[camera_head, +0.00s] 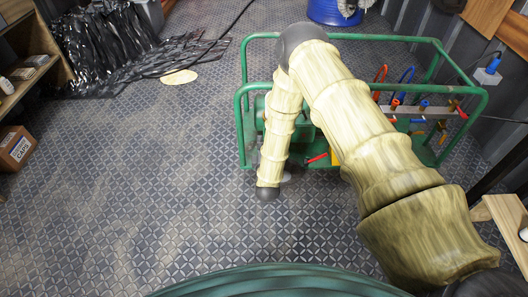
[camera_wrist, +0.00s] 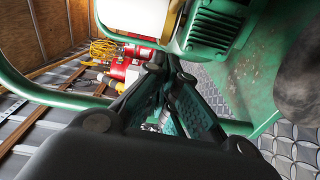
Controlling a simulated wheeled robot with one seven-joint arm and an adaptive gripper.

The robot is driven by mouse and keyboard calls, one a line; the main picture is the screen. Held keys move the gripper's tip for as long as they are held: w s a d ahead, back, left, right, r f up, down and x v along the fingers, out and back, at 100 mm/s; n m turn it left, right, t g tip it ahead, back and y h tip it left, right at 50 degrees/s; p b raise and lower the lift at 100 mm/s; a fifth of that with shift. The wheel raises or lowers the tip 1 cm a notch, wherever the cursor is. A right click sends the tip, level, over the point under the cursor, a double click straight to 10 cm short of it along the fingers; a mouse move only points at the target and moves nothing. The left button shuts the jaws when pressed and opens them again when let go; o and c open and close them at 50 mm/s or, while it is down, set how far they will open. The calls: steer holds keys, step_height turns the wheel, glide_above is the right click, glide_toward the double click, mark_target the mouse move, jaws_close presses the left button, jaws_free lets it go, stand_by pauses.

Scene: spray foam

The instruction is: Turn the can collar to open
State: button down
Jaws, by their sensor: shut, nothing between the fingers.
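My gripper (camera_wrist: 169,73) is in the middle of the wrist view, its two dark fingers together at the tips with nothing held. It points into a green tube-framed machine. I cannot make out the can collar for sure in either view. In the head view the green frame (camera_head: 464,93) stands at the right, and my arm reaches over it and hangs down on its near left side; my gripper is hidden there. In the wrist view a white container (camera_wrist: 130,14) and a ribbed green motor housing (camera_wrist: 213,30) are above the fingers.
Red parts (camera_wrist: 143,55) and a yellow coil (camera_wrist: 104,48) lie beyond the fingers. Green tubes (camera_wrist: 40,92) cross the left of the wrist view. Red and blue valves (camera_head: 395,103) sit inside the frame.

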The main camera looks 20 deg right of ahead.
steer(key=shift+w+d+f+b, duration=0.1)
steer(key=shift+w+d+b, duration=0.3)
steer(key=shift+d, duration=0.35)
steer(key=shift+w+d+b, duration=0.3)
steer(key=shift+w+d, duration=0.15)
steer(key=shift+d, duration=0.35)
steer(key=shift+w+d+f+b, duration=0.1)
steer(key=shift+w+d+b, duration=0.3)
steer(key=shift+d, duration=0.35)
